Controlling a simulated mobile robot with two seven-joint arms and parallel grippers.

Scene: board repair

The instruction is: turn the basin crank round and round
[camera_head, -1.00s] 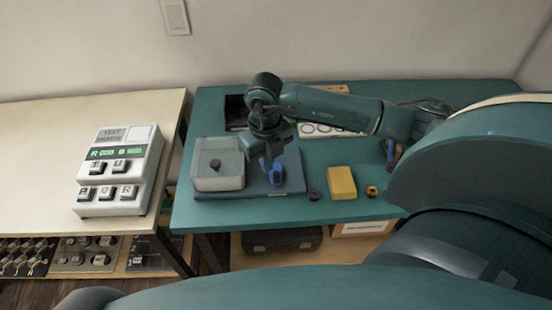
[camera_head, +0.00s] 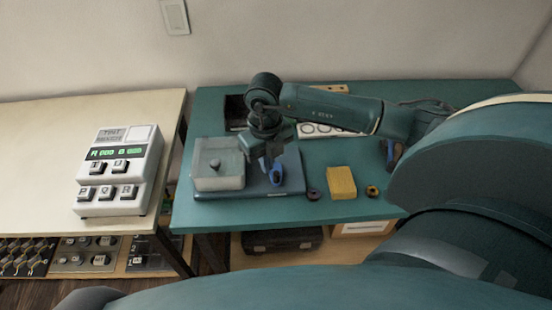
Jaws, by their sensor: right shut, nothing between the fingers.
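The basin (camera_head: 218,180) is a pale translucent box with a small grey knob on top. It stands at the left of a flat blue base (camera_head: 252,191) on the teal table. A blue crank piece (camera_head: 277,177) stands on the base to the right of the basin. My right gripper (camera_head: 268,167) points down at the crank, just behind and left of the blue piece. Its fingers are shut and empty. The gripper and wrist partly cover the crank, and I cannot tell whether they touch it. My left gripper is not in view.
A yellow block (camera_head: 341,182), a dark ring (camera_head: 313,194) and a small yellow-black ring (camera_head: 373,191) lie right of the base. A white keypad device (camera_head: 120,170) stands on the pale left table. The teal table's front (camera_head: 270,215) is clear.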

